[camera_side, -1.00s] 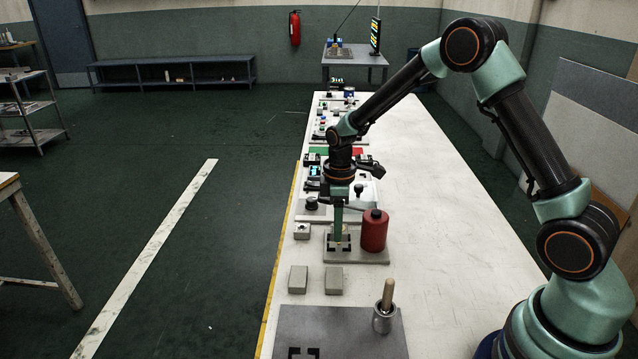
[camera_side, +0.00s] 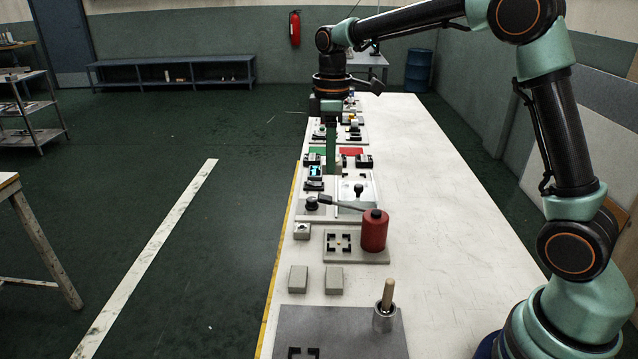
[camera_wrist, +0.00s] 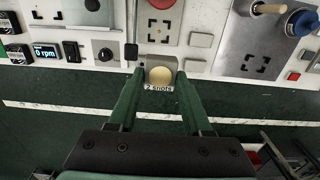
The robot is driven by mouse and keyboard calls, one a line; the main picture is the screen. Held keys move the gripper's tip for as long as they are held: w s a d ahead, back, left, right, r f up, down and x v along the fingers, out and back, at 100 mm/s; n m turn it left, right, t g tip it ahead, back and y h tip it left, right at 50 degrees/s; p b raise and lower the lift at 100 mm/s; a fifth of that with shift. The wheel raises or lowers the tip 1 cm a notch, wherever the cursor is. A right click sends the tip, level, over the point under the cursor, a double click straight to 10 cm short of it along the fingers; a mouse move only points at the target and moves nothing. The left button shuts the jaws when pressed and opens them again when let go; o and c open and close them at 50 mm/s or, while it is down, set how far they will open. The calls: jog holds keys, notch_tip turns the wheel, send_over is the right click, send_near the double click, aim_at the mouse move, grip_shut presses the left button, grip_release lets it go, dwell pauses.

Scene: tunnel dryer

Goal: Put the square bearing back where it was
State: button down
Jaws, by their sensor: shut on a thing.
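My gripper (camera_side: 333,172) hangs above the row of devices, beyond the red can. A small square block with a dark round spot (camera_side: 302,231) stands left of this plate.
A red can (camera_side: 374,231) stands on the light plate's right. Two grey blocks (camera_side: 298,279) (camera_side: 334,281) lie nearer. A dark plate (camera_side: 350,325) has another bracket set (camera_side: 304,353) and a metal cup with a wooden handle (camera_side: 384,316). The table's right side (camera_side: 450,240) is clear.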

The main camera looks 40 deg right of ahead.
jog(key=w+a+f, duration=0.1)
jog(key=w+a, duration=0.2)
jog(key=a, duration=0.4)
send_over(298, 256)
notch_tip(298, 256, down, 14)
jog(key=shift+f, duration=2.8)
jog(key=shift+f, duration=0.15)
jog(key=shift+c, duration=1.7)
grip_release()
